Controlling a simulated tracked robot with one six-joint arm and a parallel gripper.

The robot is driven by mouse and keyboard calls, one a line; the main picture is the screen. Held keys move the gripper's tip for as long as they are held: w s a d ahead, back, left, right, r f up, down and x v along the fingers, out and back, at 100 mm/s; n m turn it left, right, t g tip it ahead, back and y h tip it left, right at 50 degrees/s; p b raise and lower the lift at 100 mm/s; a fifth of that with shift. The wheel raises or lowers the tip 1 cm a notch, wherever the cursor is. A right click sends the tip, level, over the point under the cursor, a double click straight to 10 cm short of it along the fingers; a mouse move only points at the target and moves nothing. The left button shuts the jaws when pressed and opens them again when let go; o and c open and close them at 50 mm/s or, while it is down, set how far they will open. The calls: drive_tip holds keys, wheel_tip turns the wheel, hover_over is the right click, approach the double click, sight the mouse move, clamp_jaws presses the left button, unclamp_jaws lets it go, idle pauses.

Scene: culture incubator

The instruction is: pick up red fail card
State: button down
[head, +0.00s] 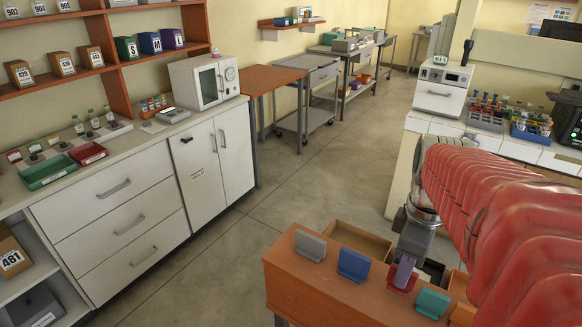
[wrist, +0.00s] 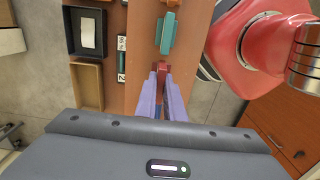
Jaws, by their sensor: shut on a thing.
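The red fail card (head: 411,283) stands on the orange-brown wooden surface (head: 320,285) between a blue card (head: 353,265) and a teal card (head: 432,303). My gripper (head: 402,284) reaches down onto it from above, its purple-grey fingers covering much of it. In the wrist view, my gripper (wrist: 162,74) is shut on the red card (wrist: 163,67), one finger on each side of its upper part. The teal card (wrist: 167,33) is just ahead of it there. I cannot tell whether the red card's base touches the surface.
A grey card (head: 310,245) stands at the far left of the row. Behind the row are open trays, one wooden (wrist: 87,88) and one black (wrist: 88,32) with a pale item inside. A white-fronted counter (head: 110,190) runs along the left. The floor between (head: 235,250) is clear.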

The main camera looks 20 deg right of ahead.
wheel_tip(320, 180, up, 7)
drive_tip(key=shift+r, duration=0.2)
idle(0.6)
